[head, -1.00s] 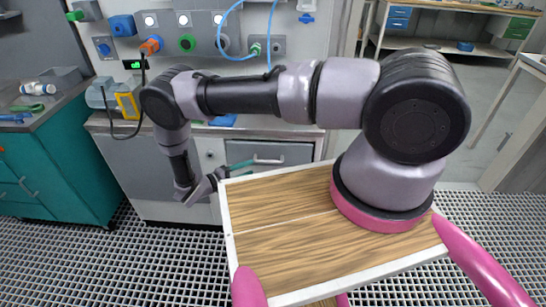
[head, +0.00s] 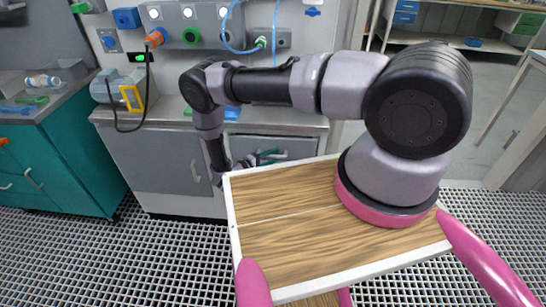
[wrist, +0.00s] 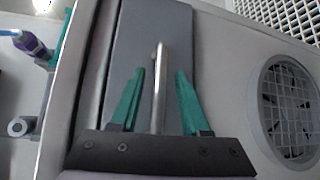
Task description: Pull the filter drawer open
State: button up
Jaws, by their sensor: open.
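The filter drawer has a grey front (head: 305,143) in the bench below the worktop, and it looks shut in the head view. Its front (wrist: 180,22) fills the upper middle of the wrist view. The metal bar handle (wrist: 159,85) runs lengthwise between the two teal fingers of my gripper (wrist: 160,73). The gripper is open, with one finger on each side of the handle and a visible gap to each. In the head view my gripper (head: 267,154) is at the drawer front and covers part of the handle.
A round fan grille (wrist: 287,108) is at the right of the wrist view. A grey cabinet door (head: 150,165) is left of the drawer. My wooden-topped base stands close in front. A teal cabinet (head: 70,165) is at the left, with open grated floor between.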

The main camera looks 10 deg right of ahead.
grip_shut()
dwell(1.4)
